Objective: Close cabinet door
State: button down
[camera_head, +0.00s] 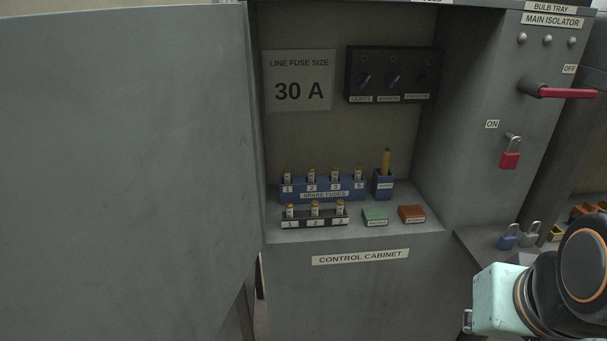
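The cabinet door (125,160) is a large grey panel filling the left of the view. It stands open, hinged at the left edge of the control cabinet (340,285). The cabinet's interior is exposed. My arm (500,298) shows at the lower right corner, well apart from the door. My gripper's fingers are not visible in this view.
Inside are a blue spare fuse rack (322,195), a black fuse block (314,219), a green block (375,216) and an orange block (411,213). At right, a red isolator handle (565,93) and a red padlock (510,158) project from the side panel.

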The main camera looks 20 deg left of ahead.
aim_at(130, 210)
jog(key=k+j+z, duration=0.1)
jog(key=k+z, duration=0.15)
jog(key=z, duration=0.25)
jog(key=k+z, duration=0.2)
jog(key=z, duration=0.3)
jog(key=k+j+z, duration=0.1)
jog(key=k+z, duration=0.5)
jog(key=z, duration=0.2)
jog(key=k+j+u, duration=0.7)
jog(key=u, duration=0.2)
jog(key=k+j+u, duration=0.15)
jog(key=u, duration=0.25)
jog(key=k+j+u, duration=0.15)
jog(key=j, duration=0.2)
jog(key=j+u, duration=0.15)
jog(key=j, duration=0.2)
jog(key=k+j+u, duration=0.15)
jog(key=j, duration=0.25)
jog(key=l+z, duration=0.2)
jog(key=l, duration=0.15)
jog(key=i+l+z, duration=0.2)
jog(key=k+l, duration=0.1)
